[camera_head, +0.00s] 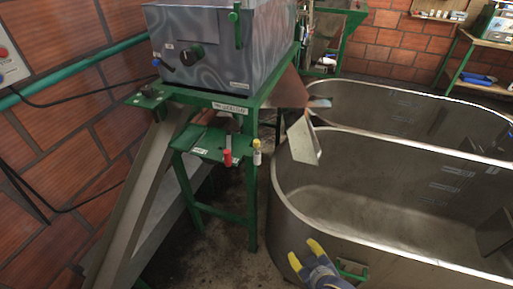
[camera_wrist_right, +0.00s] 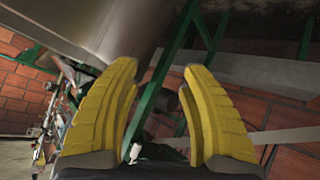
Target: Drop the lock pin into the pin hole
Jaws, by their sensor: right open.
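A green metal stand (camera_head: 250,200) carries a grey machine box (camera_head: 215,45). At the front edge of its shelf, a small red-handled piece (camera_head: 228,157) and a yellow-topped pale piece (camera_head: 257,152) stand or hang side by side. I cannot tell which of them, if either, is the lock pin. The pin hole cannot be made out. My right gripper (camera_head: 304,254) is low in the head view, below and to the right of these pieces and apart from them. Its yellow fingers are spread and empty, and they show again in the right wrist view (camera_wrist_right: 160,67). My left gripper is not visible.
A large grey tank (camera_head: 350,262) with a rounded rim fills the right, beside my right gripper. A second tank (camera_head: 400,105) lies behind it. A sloping metal chute (camera_head: 140,205) runs down left of the stand. Brick walls (camera_head: 45,140) stand at the left and back.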

